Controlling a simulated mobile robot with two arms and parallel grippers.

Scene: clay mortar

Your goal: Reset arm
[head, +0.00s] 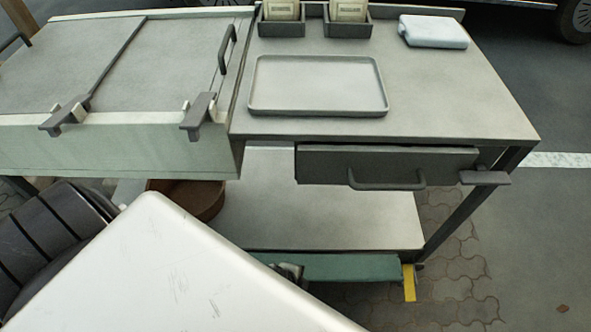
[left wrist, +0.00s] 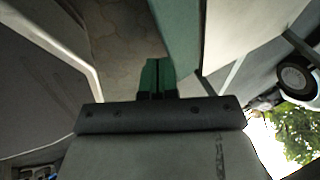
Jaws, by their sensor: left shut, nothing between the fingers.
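My left gripper (left wrist: 157,78) shows in the left wrist view, its green fingers shut together with nothing between them. It is apart from the pale panels and green edge around it. In the head view I cannot make out its fingertips; a pale smooth cover and a dark ribbed part, which look like my own body, fill the lower left. My right gripper is in neither view.
A metal worktable (head: 450,90) holds a shallow tray (head: 320,112), two dark boxes with packets and a pale blue block (head: 433,31). Below are a shut drawer (head: 390,166) and a lower shelf (head: 320,210) with a brown bowl (head: 195,198). A lidded cabinet (head: 160,145) adjoins left. Paving lies clear at right.

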